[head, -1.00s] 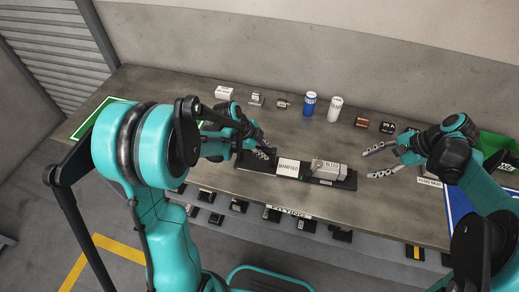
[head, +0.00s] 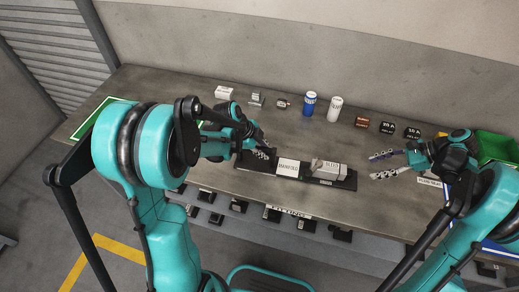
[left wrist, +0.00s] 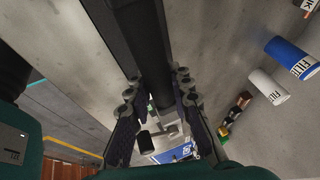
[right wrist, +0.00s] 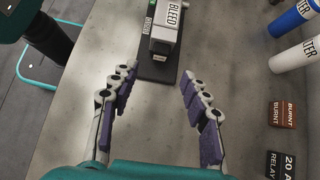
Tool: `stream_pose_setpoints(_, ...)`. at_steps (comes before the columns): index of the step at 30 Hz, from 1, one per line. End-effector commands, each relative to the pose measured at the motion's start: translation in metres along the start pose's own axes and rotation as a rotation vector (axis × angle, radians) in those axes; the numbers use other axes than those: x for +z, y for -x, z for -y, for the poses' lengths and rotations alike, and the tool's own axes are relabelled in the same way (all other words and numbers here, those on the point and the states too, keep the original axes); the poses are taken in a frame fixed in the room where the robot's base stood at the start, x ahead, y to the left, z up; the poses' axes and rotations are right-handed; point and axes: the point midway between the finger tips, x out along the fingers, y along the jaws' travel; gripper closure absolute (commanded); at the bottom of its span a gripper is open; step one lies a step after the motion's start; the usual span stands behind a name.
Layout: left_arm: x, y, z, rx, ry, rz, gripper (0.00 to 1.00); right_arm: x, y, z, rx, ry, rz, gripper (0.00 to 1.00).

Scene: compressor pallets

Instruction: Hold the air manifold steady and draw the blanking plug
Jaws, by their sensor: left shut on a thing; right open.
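I cannot make out the blanking plug for certain. My right gripper (head: 380,165) is open and empty, to the right of the manifold's right end and apart from it.
Along the back stand a blue can (head: 309,104), a white can (head: 334,109) and several small labelled blocks, such as a burnt relay (head: 362,122). A green bin (head: 496,147) is at the right end. Bench between my right gripper and the manifold is clear.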

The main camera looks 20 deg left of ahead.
Motion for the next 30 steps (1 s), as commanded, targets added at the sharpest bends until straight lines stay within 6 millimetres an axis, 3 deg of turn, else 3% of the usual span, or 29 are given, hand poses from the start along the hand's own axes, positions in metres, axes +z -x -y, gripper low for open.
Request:
stream_pose_setpoints(18, 0.002, -0.001, -0.002, 0.003, 0.0, 0.004, 1.0, 0.0, -0.074, 0.0, 0.0, 0.002, 0.0, 0.53)
stream_pose_setpoints(30, 0.002, -0.001, -0.002, 0.003, 0.0, 0.004, 1.0, 0.0, -0.088, 0.0, 0.0, 0.001, 0.0, 0.53)
